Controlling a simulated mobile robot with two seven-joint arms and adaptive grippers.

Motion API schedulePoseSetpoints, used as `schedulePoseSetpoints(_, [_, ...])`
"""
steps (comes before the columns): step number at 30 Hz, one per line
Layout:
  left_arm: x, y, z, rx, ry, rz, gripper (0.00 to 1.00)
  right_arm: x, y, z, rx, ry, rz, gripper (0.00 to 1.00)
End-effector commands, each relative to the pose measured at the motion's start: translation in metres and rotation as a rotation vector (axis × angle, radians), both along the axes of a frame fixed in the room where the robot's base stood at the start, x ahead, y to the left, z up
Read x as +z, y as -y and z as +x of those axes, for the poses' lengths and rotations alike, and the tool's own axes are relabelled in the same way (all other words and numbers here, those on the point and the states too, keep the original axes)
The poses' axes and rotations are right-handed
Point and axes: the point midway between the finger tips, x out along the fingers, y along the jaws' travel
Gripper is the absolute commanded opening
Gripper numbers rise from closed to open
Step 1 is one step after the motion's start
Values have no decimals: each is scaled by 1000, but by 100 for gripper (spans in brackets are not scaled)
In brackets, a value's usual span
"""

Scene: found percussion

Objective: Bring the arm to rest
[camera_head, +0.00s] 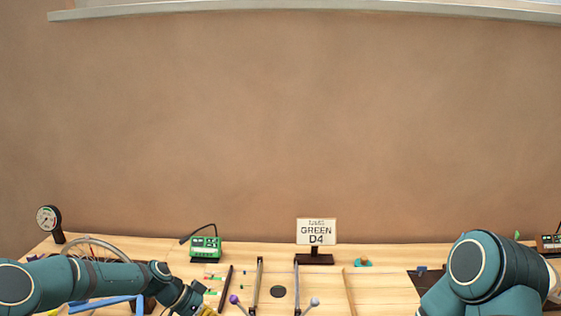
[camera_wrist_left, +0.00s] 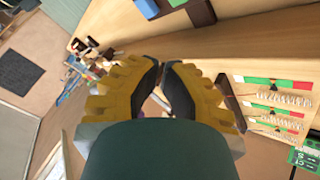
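My left arm comes in from the left in the head view, reaching low over the bench. Its gripper (camera_head: 207,311) is only partly in the frame at the bottom edge. In the left wrist view the yellow fingers with dark pads of my left gripper (camera_wrist_left: 162,68) come close together at the tips, with a narrow gap. No held thing is clear between them. My right arm (camera_head: 490,270) is folded at the lower right of the head view. Its gripper is out of the frame.
The wooden bench (camera_head: 365,296) bears a green box (camera_head: 205,247), a GREEN D4 sign (camera_head: 316,232), a dial gauge (camera_head: 48,220) and a wheel (camera_head: 95,243). A purple-headed mallet (camera_head: 233,299) and a grey-headed one (camera_head: 314,302) lie at the front. Above the bench is bare wall.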

Motion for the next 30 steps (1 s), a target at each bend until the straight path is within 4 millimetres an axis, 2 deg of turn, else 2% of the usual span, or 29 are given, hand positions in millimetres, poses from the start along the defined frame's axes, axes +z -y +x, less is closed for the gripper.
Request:
schedulePoseSetpoints(1, [-20, 21, -17, 46, -58, 33, 0, 0, 0, 0, 1, 0, 0, 47])
schedulePoseSetpoints(6, [-77, 63, -78, 289, -214, 152, 0, 0, 0, 0, 0, 0, 0, 47])
schedulePoseSetpoints(9, [-100, 77, -120, 439, -281, 209, 0, 0, 0, 0, 0, 0, 0, 47])
schedulePoseSetpoints(12, [-115, 82, -161, 583, -328, 251, 0, 0, 0, 0, 0, 0, 0, 47])
schedulePoseSetpoints(16, [-121, 81, -201, 737, -362, 276, 0, 0, 0, 0, 0, 0, 0, 47])
schedulePoseSetpoints(21, [-121, 78, -227, 846, -380, 282, 0, 0, 0, 0, 0, 0, 0, 47])
schedulePoseSetpoints(30, [-121, 78, -230, 867, -382, 280, 0, 0, 0, 0, 0, 0, 0, 47])
